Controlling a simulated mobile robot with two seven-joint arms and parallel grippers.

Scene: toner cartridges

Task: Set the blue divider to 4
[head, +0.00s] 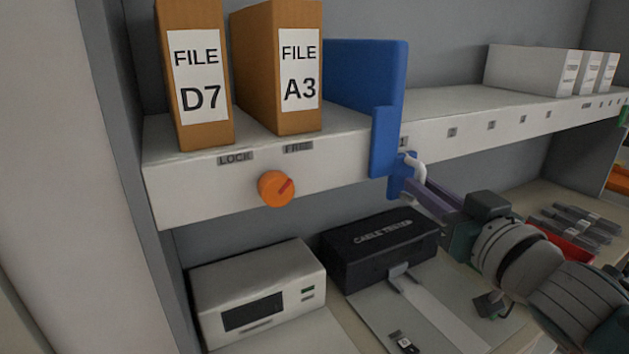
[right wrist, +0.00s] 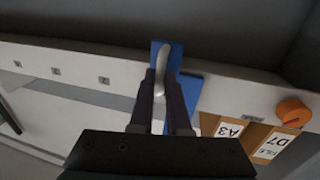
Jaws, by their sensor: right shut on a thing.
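The blue divider (head: 384,140) stands upright on the white shelf (head: 350,160), beside the label that reads 1. Its front plate hangs over the shelf's front edge and has a white curved handle (head: 416,165). My right gripper (head: 408,178) is shut on this handle. In the right wrist view, the handle (right wrist: 163,66) sits between the two fingers of my gripper (right wrist: 163,85), with the blue plate (right wrist: 190,95) behind. The orange knob (head: 276,188) is on the shelf front under LOCK and FREE labels; its red mark points up and right, towards FREE. My left gripper is not in view.
File boxes D7 (head: 195,80) and A3 (head: 280,70) stand left of the divider. Small number labels (head: 491,125) run rightward along the shelf edge. That stretch is clear up to the white boxes (head: 530,70). Below are a black cable tester case (head: 380,245) and a white device (head: 258,292).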

